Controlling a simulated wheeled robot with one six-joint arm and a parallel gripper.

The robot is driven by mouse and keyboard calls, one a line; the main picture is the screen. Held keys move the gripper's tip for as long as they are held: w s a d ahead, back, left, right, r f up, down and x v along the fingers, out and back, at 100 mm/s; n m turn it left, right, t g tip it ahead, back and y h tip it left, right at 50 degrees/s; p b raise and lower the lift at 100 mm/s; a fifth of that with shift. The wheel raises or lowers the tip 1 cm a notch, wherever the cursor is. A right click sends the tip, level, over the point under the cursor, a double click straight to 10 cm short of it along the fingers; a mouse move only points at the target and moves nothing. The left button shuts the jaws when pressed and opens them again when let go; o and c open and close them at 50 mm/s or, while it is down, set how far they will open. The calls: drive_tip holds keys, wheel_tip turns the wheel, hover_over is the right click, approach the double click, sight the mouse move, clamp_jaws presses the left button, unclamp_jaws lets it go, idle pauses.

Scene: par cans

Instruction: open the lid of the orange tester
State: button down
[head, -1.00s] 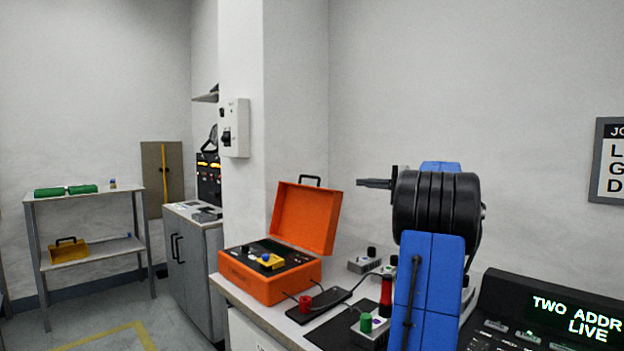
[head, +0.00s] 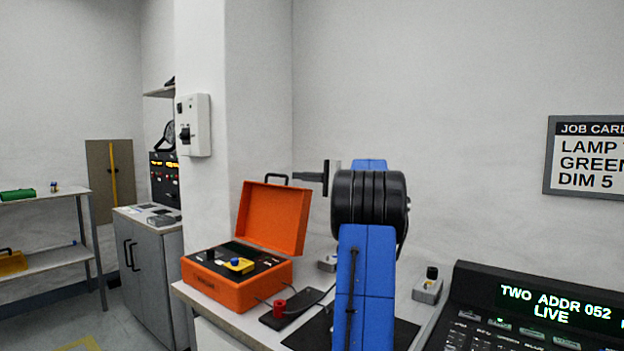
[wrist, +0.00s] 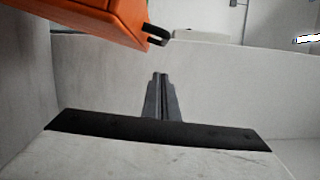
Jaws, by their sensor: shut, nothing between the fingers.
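The orange tester (head: 235,293) stands on the bench left of my arm in the head view. Its lid (head: 273,217) is raised and leans back, with a dark handle on its top edge. My gripper (wrist: 161,76) is shut and empty, apart from the lid and handle. In the head view my gripper (head: 326,178) is right of the lid's upper edge, near the wall.
A red cap (head: 280,308) on a dark base sits right of the tester, with cables nearby. A grey box with a dark knob (head: 431,278) and a lighting console (head: 540,312) are to the right. The wall stands close behind the bench.

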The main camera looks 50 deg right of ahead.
drive_tip(key=shift+w+a+r, duration=0.1)
drive_tip(key=shift+w+a, duration=0.1)
drive_tip(key=shift+a, duration=0.9)
drive_tip(key=shift+w+a+r, duration=0.1)
drive_tip(key=shift+w+a, duration=0.05)
drive_tip(key=shift+a, duration=0.9)
drive_tip(key=shift+s+a+r+n+g, duration=0.1)
drive_tip(key=shift+a+r+n, duration=0.25)
drive_tip(key=shift+a, duration=0.5)
drive_tip(key=shift+s+a+r+n+g, duration=0.15)
drive_tip(key=shift+a+n, duration=0.25)
drive_tip(key=shift+a, duration=0.4)
drive_tip(key=shift+w+a+r+n+g, duration=0.1)
drive_tip(key=shift+a+r+n, duration=0.25)
drive_tip(key=shift+a, duration=0.5)
